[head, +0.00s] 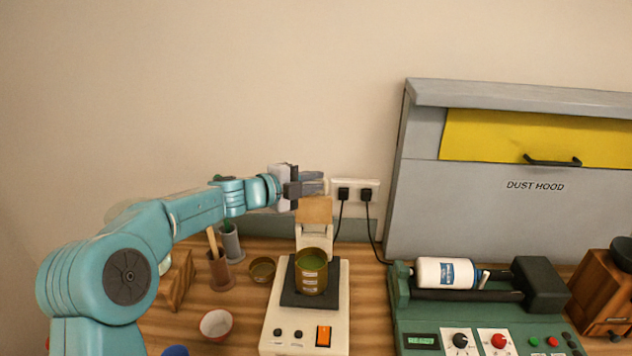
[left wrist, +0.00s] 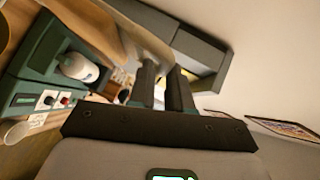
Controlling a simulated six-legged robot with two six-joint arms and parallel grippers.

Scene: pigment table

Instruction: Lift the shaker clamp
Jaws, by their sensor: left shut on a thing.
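The shaker (head: 279,322) is a cream machine with a dark plate, standing on the wooden table in the head view. Its clamp (head: 314,211) stands raised at the back of the machine, its tan face towards me. An open tin (head: 312,273) with green contents sits upright on the dark plate, clear below the clamp. My left gripper (head: 316,185) is at the clamp's upper end, shut on it; the fingers hide part of the grip. In the left wrist view the dark fingers (left wrist: 163,88) show close together. My right gripper is not in view.
A green roller machine (head: 405,317) with a white bottle (head: 445,272) stands to the right, before the grey dust hood (head: 425,190). A wall socket (head: 355,190) with two plugs and cables is just behind the clamp. Small bowls (head: 216,323) and holders stand left.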

